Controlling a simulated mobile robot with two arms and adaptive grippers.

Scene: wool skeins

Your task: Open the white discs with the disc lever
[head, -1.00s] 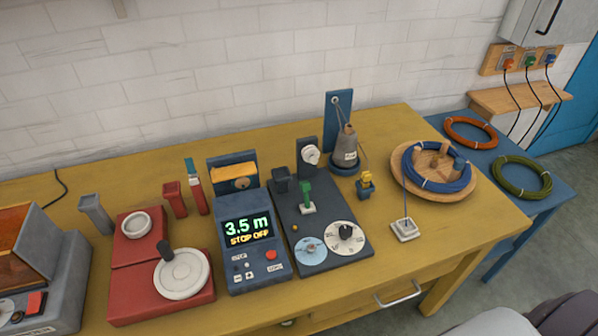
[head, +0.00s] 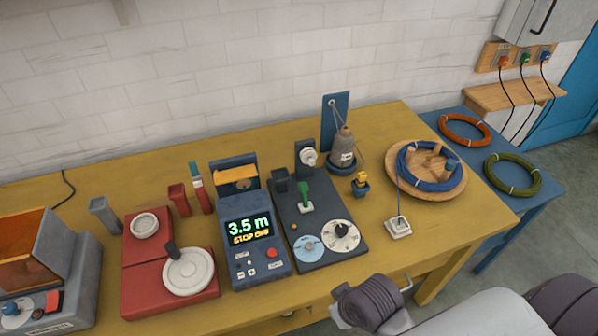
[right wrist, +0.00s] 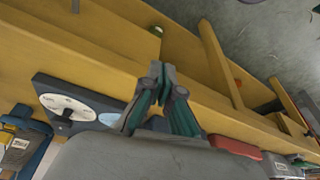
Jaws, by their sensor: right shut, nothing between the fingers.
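The white discs (head: 308,158) stand upright on a dark post at the back of the dark blue plate (head: 330,255). A green lever (head: 304,195) on a small white base stands in front of them; I take it for the disc lever. Whether the discs are apart or pressed together is too small to tell. My right arm shows at the bottom right of the head view, with its fingers not clear there. In the right wrist view my right gripper (right wrist: 157,72) is shut and empty, over the yellow table's front side, away from the lever. My left gripper is out of view.
A console (head: 252,245) reading "3.5 m STOP OFF" stands left of the plate. A grey cone (head: 342,158) stands behind it. A wooden dish (head: 393,183) with a blue coil (head: 458,182) is at the right.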

